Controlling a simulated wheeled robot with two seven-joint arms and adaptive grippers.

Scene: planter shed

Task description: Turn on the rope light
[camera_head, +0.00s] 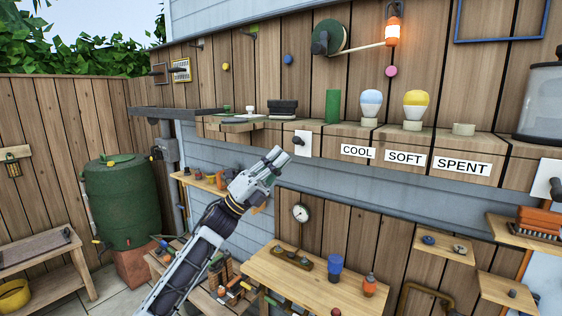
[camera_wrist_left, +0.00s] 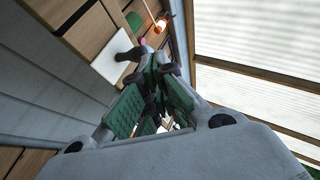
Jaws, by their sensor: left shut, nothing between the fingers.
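My left gripper (camera_head: 278,157) is shut and empty, raised just left of and below a white switch plate (camera_head: 302,144) with a small dark toggle on the shelf's front face. In the left wrist view the gripper's green-padded fingers (camera_wrist_left: 158,72) point toward the white plate (camera_wrist_left: 108,52), whose dark toggle (camera_wrist_left: 134,53) lies close to the fingertips. I cannot tell whether they touch. A second white plate with a dark knob (camera_head: 551,185) is at the right edge. I cannot make out a rope light for certain. My right gripper is not in view.
The shelf above holds a blue-and-white bulb (camera_head: 371,103), a yellow bulb (camera_head: 415,103) and a green cylinder (camera_head: 332,106). A glowing orange lamp (camera_head: 393,28) hangs beside a green reel (camera_head: 327,38). A wooden bench (camera_head: 300,280) with a blue cup lies below.

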